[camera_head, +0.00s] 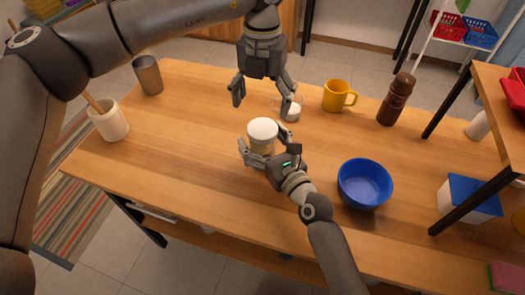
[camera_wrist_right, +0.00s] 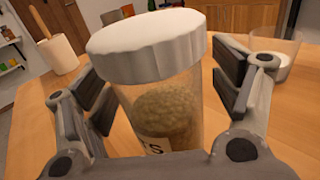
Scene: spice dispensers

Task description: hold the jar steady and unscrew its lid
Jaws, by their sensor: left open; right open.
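The jar (camera_head: 262,146) stands upright on the wooden table (camera_head: 190,130), with its white lid (camera_head: 263,129) on top. In the right wrist view the jar (camera_wrist_right: 165,115) is clear, with greenish-brown contents, part of a dark-lettered label and the ribbed white lid (camera_wrist_right: 148,45). My right gripper (camera_head: 264,156) is open, with its fingers on either side of the jar body; a gap shows at the right finger. My left gripper (camera_head: 264,100) is open and empty, pointing down above and behind the lid, apart from it.
A glass with white contents (camera_head: 291,112) stands just behind the jar, near a left-gripper finger. A blue bowl (camera_head: 365,184) is to the right. A yellow mug (camera_head: 338,96) and brown pepper mill (camera_head: 397,99) stand behind. The table left of the jar is clear.

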